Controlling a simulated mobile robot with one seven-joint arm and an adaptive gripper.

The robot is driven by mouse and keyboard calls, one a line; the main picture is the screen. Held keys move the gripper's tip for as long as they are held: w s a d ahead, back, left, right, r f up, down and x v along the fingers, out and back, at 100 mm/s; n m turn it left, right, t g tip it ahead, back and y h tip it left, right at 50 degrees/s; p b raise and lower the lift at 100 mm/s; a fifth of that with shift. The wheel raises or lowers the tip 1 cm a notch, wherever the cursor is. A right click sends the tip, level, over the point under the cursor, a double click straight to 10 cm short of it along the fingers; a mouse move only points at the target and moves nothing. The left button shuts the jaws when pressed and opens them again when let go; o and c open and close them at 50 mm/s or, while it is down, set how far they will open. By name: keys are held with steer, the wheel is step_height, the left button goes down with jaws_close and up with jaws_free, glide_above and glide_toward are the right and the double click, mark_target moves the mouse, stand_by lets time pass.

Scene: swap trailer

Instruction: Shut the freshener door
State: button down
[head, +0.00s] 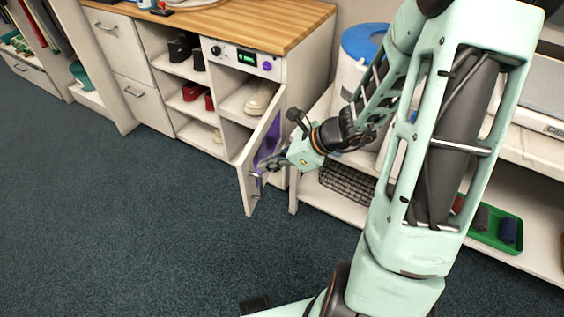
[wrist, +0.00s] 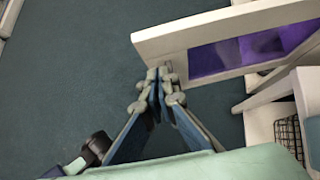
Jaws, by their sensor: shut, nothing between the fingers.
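The door also crosses the upper right of the wrist view (wrist: 165,42). My gripper (head: 263,168) is shut and empty, with its fingertips close to the free end of the door. In the wrist view, the fingertips (wrist: 160,76) are at the door's lower edge. I cannot tell whether they touch it.
A pale shoe (head: 259,98) lies inside the freshener. Open shelves with dark shoes (head: 184,52) and red shoes (head: 197,95) are to its left. A white shelf with a wire basket (head: 347,184) and a green tray (head: 492,243) is on the right. The carpet (head: 120,220) in front is clear.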

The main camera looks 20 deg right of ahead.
mark_target(246, 164)
steer(key=shift+w+a+r, duration=0.1)
steer(key=shift+w+a, duration=0.4)
steer(key=shift+a, duration=0.25)
steer(key=shift+w+a+r, duration=0.1)
steer(key=shift+w+a, duration=0.4)
steer(key=shift+a, duration=0.2)
steer(key=shift+w+a, duration=0.1)
